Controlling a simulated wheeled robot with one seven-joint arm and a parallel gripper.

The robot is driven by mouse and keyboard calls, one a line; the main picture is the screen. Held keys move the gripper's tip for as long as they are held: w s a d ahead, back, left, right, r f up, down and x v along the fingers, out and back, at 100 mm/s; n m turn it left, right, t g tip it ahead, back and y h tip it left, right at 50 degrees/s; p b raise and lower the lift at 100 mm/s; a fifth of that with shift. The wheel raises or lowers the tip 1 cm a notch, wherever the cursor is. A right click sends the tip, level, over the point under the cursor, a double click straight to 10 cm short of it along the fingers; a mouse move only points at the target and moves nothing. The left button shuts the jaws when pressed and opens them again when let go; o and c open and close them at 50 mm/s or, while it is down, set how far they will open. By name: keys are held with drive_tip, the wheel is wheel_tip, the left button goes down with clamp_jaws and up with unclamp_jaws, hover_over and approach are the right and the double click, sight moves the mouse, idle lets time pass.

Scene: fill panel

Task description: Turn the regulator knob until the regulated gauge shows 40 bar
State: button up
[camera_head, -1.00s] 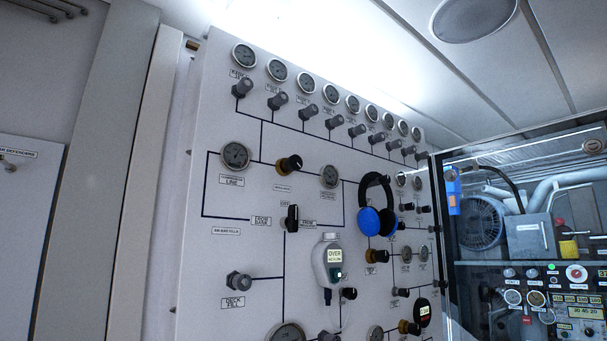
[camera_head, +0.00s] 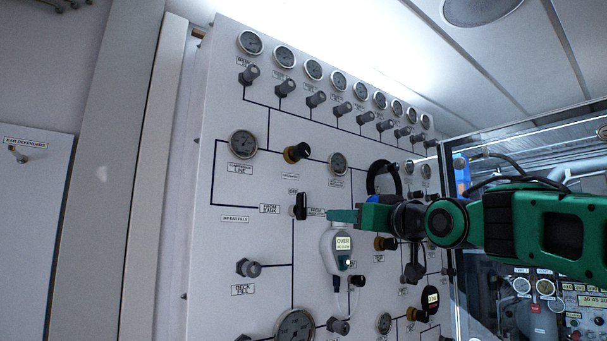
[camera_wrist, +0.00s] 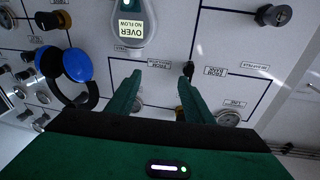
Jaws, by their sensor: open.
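The regulator knob (camera_head: 297,153), black with a brass collar, sits on the white panel between the compressor line gauge (camera_head: 242,143) and the smaller regulated gauge (camera_head: 338,163). The regulated gauge's needle is too small to read. My gripper (camera_head: 345,216) has green fingers and is in front of the panel, below and right of the knob, apart from it. In the wrist view my gripper (camera_wrist: 157,82) is open with nothing between its fingers. There the panel appears upside down, and the fingers partly hide the knob and the gauges near it.
A black selector handle (camera_head: 300,206) stands out left of my fingertips. A white meter reading OVER (camera_head: 342,250) hangs just below them. Blue ear defenders (camera_wrist: 75,66) hang on the panel, mostly hidden by my arm in the head view. Gauges and valves line the top.

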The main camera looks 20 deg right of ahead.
sight(305, 154)
drive_tip(key=s+a+r+n+t+y, duration=0.25)
drive_tip(key=a+r+y, duration=0.2)
drive_tip(key=r, duration=0.75)
drive_tip(key=shift+h, duration=0.25)
drive_tip(key=x, duration=1)
drive_tip(key=shift+w+a+f, duration=0.15)
drive_tip(key=shift+a, duration=0.35)
drive_tip(key=c, duration=1)
drive_tip(key=shift+n, duration=0.35)
